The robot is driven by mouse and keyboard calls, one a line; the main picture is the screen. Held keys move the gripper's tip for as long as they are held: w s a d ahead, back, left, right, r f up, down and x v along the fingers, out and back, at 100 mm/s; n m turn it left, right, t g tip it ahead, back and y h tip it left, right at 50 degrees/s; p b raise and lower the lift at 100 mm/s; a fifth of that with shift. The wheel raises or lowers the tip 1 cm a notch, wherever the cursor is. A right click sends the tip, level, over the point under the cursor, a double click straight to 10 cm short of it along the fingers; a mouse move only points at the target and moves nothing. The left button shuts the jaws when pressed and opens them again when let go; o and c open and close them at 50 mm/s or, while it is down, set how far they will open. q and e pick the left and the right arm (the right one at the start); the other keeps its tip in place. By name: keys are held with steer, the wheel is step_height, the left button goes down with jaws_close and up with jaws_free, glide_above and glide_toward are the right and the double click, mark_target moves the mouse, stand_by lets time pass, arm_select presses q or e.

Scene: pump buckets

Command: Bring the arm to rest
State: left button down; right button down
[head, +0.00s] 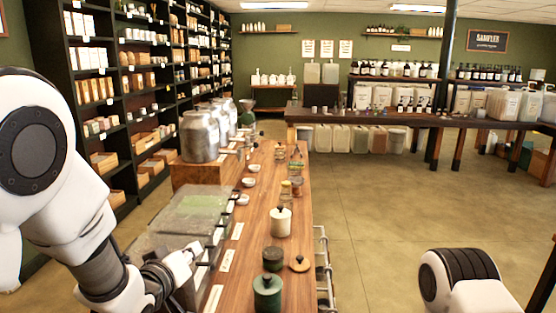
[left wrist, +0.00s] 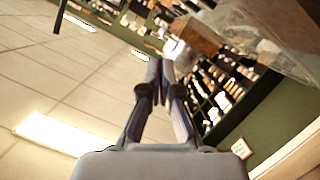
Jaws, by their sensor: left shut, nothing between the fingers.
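My left arm (head: 85,220) comes in from the left of the head view, and its gripper (head: 198,252) is beside the clear-lidded bins at the counter's left edge. In the left wrist view the two dark fingers (left wrist: 160,72) are together at their tips, with nothing between them. That view is tilted and shows ceiling and shelves behind the fingers. Part of my right arm (head: 462,280) shows at the lower right of the head view; its gripper is out of view.
The wooden counter (head: 258,215) holds a green canister (head: 267,293), a dark jar (head: 273,260), a round wooden lid (head: 300,264) and a cream jar (head: 281,223). Clear-lidded bins (head: 185,212) and metal canisters (head: 199,137) line its left side. Open floor (head: 400,205) lies right.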

arm_select(q)
steer(key=s+a+f+n+g+y, duration=0.1)
steer(key=s+a+f+g, duration=0.3)
steer(key=f, duration=1)
steer(key=s+d+f+n+g+y, duration=0.1)
steer(key=s+f+g, duration=0.35)
steer(key=f, duration=0.85)
steer(key=s+a+f+m+g, duration=0.1)
steer(key=s+f, duration=0.3)
steer(key=s, duration=0.4)
steer(key=s+a+f+m+g, duration=0.1)
steer(key=s+f+m+g, duration=0.1)
steer(key=s, duration=0.6)
steer(key=s+a+f+m+g+y, duration=0.1)
steer(key=s+a+f+m+g, duration=0.1)
steer(key=s+f, duration=0.4)
steer(key=s+g, duration=0.1)
steer(key=s, duration=0.2)
steer(key=shift+f, duration=0.2)
